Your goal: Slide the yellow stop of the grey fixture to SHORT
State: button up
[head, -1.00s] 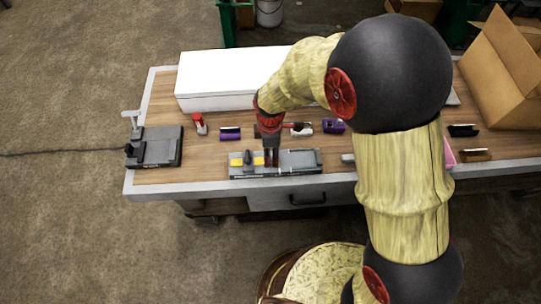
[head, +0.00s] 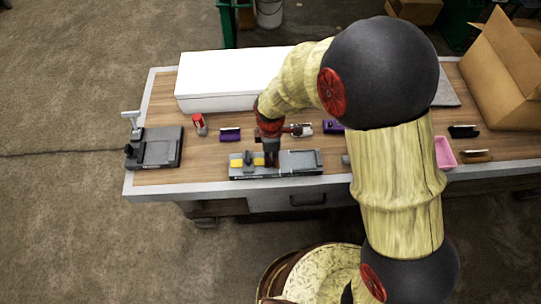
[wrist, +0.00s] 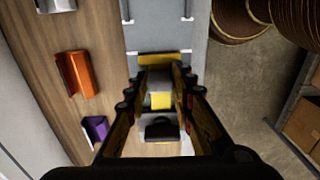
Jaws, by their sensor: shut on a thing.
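The grey fixture (head: 300,163) lies along the front edge of the bench, with yellow parts and a dark upright piece at its left end. The yellow stop (wrist: 160,101) shows between my fingers in the wrist view; a yellow bar (wrist: 158,58) crosses the fixture just beyond the fingertips. My gripper (head: 271,162) points down onto the fixture, just right of the yellow seen in the head view. It is shut on the stop, though the fingers hide the contact. The SHORT marking is not readable.
A dark device (head: 158,148) with an upright handle stands at the left. A white box (head: 225,80) is behind. Small items, including a red-topped one (head: 199,124) and a purple one (head: 230,134), lie behind the fixture. A pink tray (head: 445,152) is at the right.

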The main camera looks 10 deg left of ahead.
aim_at(283, 161)
grip_shut()
jog(key=d, duration=0.2)
jog(key=w+d, duration=0.1)
jog(key=d, duration=0.1)
jog(key=shift+d+p, duration=0.1)
jog(key=shift+p, duration=0.2)
jog(key=o, duration=0.7)
grip_release()
jog(key=shift+w+d, duration=0.1)
jog(key=shift+c, duration=0.2)
jog(key=shift+o, duration=0.5)
